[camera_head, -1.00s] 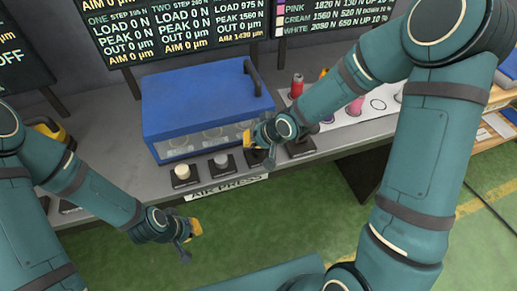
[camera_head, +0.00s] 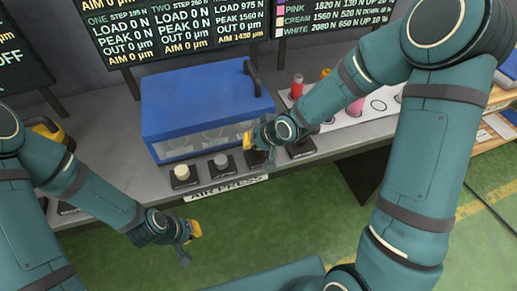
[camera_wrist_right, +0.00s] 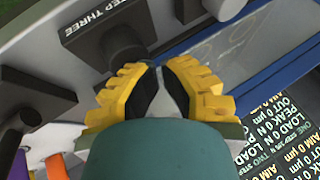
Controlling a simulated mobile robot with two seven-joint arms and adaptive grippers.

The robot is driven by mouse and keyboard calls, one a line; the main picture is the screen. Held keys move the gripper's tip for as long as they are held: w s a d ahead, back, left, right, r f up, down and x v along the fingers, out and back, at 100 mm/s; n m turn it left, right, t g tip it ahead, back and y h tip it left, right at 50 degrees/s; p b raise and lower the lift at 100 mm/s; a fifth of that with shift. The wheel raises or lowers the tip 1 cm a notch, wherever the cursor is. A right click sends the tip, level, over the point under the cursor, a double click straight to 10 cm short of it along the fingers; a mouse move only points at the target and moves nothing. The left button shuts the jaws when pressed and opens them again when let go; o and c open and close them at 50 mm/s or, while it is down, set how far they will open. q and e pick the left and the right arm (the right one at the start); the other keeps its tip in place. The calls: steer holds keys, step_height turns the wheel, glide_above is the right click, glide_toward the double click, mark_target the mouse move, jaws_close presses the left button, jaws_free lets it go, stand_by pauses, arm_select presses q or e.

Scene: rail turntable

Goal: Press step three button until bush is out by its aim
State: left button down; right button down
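The step three button (camera_wrist_right: 124,45) is a dark round knob on a dark block lettered "STEP THREE" in the right wrist view. My right gripper (camera_wrist_right: 160,72) has its yellow, black-padded fingertips together at the button; I cannot tell whether they touch it. In the head view my right gripper (camera_head: 249,142) hides most of that button. The display board (camera_head: 190,30) reads load 975 N, peak 1560 N, out 0 µm and aim 1430 µm in its third column. The bush is not distinguishable. My left gripper (camera_head: 188,245) hangs before the bench; its fingers are unclear.
A blue press housing (camera_head: 205,100) with a clear front stands behind the buttons. A cream button (camera_head: 182,171) and a grey button (camera_head: 221,160) are to the left. A red piece (camera_head: 297,85) and a pink piece (camera_head: 356,106) stand on a white sheet at right. Green floor is clear in front.

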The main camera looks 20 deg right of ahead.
steer(key=shift+f, duration=0.3)
stand_by(0.5)
steer(key=shift+r+p, duration=0.6)
steer(key=shift+r, duration=0.45)
step_height(320, 180, up, 5)
steer(key=p, duration=0.4)
stand_by(0.6)
